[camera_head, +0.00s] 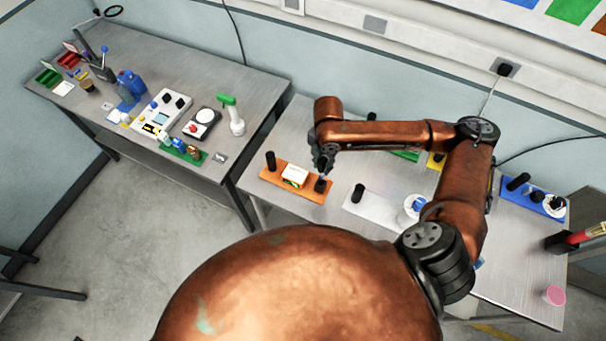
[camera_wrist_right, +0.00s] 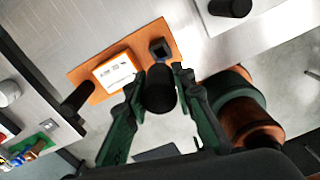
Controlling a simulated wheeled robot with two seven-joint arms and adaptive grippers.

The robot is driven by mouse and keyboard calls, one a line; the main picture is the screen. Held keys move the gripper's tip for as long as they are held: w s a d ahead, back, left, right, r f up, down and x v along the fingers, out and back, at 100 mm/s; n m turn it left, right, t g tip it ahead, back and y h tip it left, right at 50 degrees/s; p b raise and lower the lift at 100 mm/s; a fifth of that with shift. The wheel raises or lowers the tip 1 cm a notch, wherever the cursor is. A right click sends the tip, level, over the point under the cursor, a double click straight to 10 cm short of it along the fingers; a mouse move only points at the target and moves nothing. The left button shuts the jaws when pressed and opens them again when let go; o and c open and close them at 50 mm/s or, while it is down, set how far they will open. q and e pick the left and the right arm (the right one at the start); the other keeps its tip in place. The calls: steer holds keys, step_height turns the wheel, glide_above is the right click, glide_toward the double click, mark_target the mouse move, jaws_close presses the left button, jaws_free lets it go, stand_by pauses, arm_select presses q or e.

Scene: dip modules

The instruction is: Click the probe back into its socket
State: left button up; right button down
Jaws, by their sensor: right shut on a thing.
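The orange board (camera_head: 283,185) lies on the near bench. It carries a black upright post (camera_head: 270,160), a white box (camera_head: 294,174) and a small dark socket (camera_head: 320,186). My right gripper (camera_head: 322,163) is just above the socket end of the board. In the right wrist view, the gripper (camera_wrist_right: 160,85) is shut on the black cylindrical probe (camera_wrist_right: 161,98), with a finger on either side. The square socket (camera_wrist_right: 160,47) shows just beyond the probe, with a grey-blue inside. I cannot tell whether probe and socket touch. My left gripper is out of view.
A white board (camera_head: 380,210) with a black post (camera_head: 358,192) lies to the right. A blue board (camera_head: 532,196) and a pink cup (camera_head: 554,295) are farther right. The left bench (camera_head: 190,75) holds bottles, devices and a green board. Bare metal surrounds the orange board.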

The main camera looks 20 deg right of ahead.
mark_target(322, 177)
steer(key=shift+f, duration=0.15)
stand_by(0.4)
steer(key=shift+f+b, duration=0.35)
steer(key=shift+f, duration=1.4)
steer(key=shift+s+p, duration=0.1)
steer(key=shift+p, duration=0.45)
steer(key=shift+d+f+p, duration=0.1)
steer(key=shift+p, duration=0.3)
steer(key=shift+f+p, duration=0.4)
steer(key=shift+f, duration=0.55)
stand_by(1.3)
steer(key=shift+f+b, duration=0.45)
steer(key=shift+f, duration=1)
stand_by(1.0)
